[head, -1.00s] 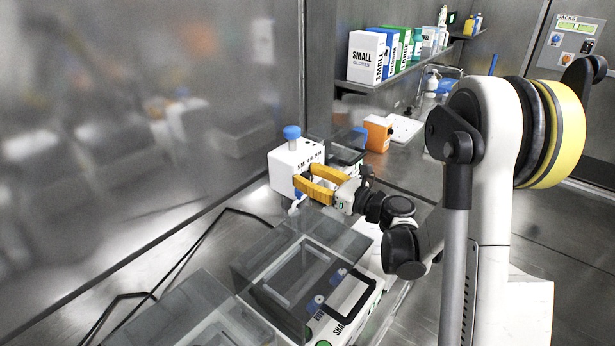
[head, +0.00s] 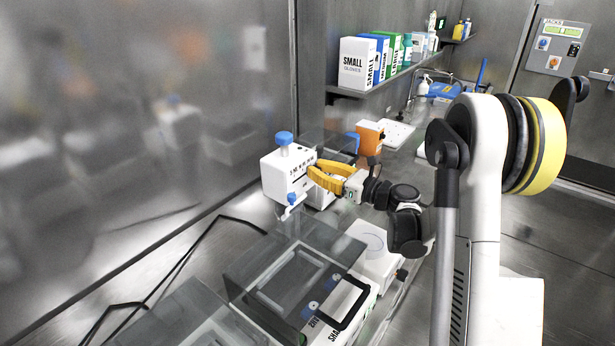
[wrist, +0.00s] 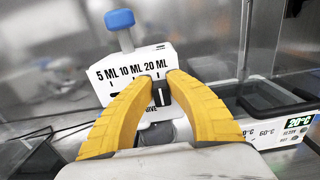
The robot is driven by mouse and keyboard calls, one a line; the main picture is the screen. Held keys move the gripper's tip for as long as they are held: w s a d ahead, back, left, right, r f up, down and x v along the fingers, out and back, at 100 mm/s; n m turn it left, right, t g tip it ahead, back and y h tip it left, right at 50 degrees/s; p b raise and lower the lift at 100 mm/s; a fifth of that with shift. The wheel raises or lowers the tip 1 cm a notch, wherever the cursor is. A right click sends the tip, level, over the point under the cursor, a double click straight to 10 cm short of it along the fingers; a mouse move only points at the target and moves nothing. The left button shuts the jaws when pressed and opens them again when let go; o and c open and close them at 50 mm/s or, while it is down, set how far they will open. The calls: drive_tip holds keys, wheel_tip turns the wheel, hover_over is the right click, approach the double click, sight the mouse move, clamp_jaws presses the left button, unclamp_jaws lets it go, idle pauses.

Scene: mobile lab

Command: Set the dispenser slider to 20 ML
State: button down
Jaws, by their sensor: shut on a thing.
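The dispenser (head: 278,178) is a white box with a blue knob on top, standing on the bench left of centre in the head view. In the wrist view its front face (wrist: 140,60) shows the labels 5 ML, 10 ML and 20 ML from left to right. The dark slider (wrist: 161,92) sits below the 20 ML label at the right end of the scale. My gripper (wrist: 159,80) has its yellow fingertips on either side of the slider and is shut on it. The fingers hide part of the lower face. My gripper (head: 312,174) also shows at the dispenser's right side in the head view.
A clear-lidded shaker (head: 290,275) stands in front of the dispenser. An orange-and-white device (head: 369,137) is behind to the right. Glove boxes (head: 358,62) line the shelf. A device with a 20°C display (wrist: 297,122) is at right in the wrist view.

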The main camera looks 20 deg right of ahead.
drive_tip(key=shift+w+d+r, duration=0.1)
drive_tip(key=c, duration=1.3)
unclamp_jaws()
drive_tip(key=shift+d, duration=0.1)
drive_tip(key=v, duration=1.2)
